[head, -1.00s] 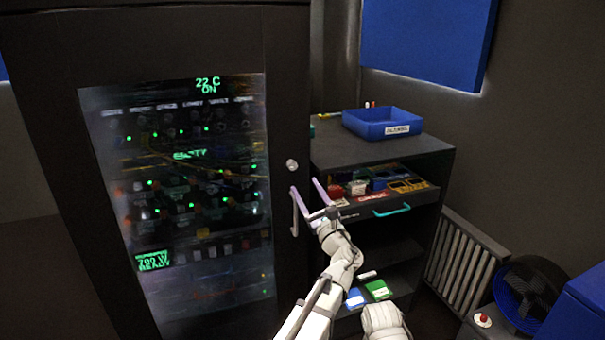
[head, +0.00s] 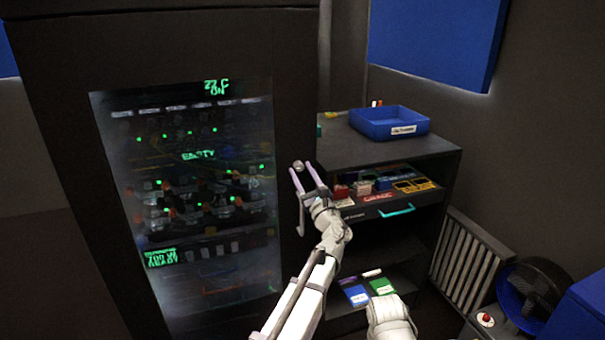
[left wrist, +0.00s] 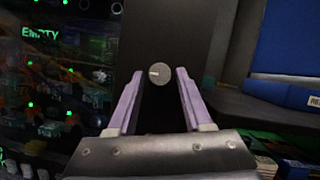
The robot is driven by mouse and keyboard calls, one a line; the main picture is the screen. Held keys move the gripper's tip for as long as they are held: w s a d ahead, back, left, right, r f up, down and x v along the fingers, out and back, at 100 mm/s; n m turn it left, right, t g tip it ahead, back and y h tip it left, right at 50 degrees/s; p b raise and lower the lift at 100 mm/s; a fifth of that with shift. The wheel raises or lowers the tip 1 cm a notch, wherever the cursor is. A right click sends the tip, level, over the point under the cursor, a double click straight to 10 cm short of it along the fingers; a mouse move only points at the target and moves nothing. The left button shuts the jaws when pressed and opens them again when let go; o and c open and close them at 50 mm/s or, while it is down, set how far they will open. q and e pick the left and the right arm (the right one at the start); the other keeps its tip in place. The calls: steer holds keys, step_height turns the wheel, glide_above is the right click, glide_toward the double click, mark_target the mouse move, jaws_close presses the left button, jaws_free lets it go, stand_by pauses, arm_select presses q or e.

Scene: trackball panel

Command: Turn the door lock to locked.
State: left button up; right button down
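The door lock (head: 298,164) is a small round metal knob on the dark cabinet door's right edge, above the door handle (head: 301,217). In the left wrist view the lock (left wrist: 159,73) shows a pale mark pointing left. My left gripper (head: 302,170) is open, its two lilac fingers pointing up at the lock. In the left wrist view the open fingers (left wrist: 159,78) stand on either side of the lock in the picture, with nothing between them; I cannot tell whether they touch it. My right gripper is not in view; only a white part of my arm shows at the bottom.
A dark shelf unit (head: 400,152) stands right of the cabinet, with a blue tray (head: 389,123) on top. A radiator (head: 466,262) and a fan (head: 530,285) are farther right.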

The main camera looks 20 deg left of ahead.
arm_select(q)
jaws_close()
steer(key=shift+n, duration=0.4)
steer(key=n+g, duration=0.1)
steer(key=n+g+y+p, duration=0.1)
steer(key=n, duration=0.1)
steer(key=n+p, duration=0.1)
steer(key=n, duration=0.1)
steer(key=shift+w+d+r+g+y, duration=0.2)
steer(key=shift+r+g+y, duration=0.1)
steer(key=shift+g, duration=0.1)
steer(key=n+g+p, duration=0.1)
steer(key=n, duration=0.1)
steer(key=n+p, duration=0.1)
steer(key=n, duration=0.1)
steer(key=n+g+p, duration=0.1)
steer(key=n, duration=0.1)
steer(key=shift+w+d+r+g, duration=0.1)
steer(key=shift+d+r+g, duration=0.05)
steer(key=shift+r+g, duration=0.15)
steer(key=n+g+p, duration=0.1)
steer(key=n+p, duration=0.3)
steer(key=n, duration=0.1)
steer(key=shift+r+n+g, duration=0.15)
steer(key=shift+n+g, duration=0.15)
steer(key=shift+g, duration=0.1)
steer(key=shift+n+h+p, duration=1)
steer(key=shift+n+p, duration=0.3)
steer(key=shift+n, duration=0.3)
steer(key=shift+g, duration=0.3)
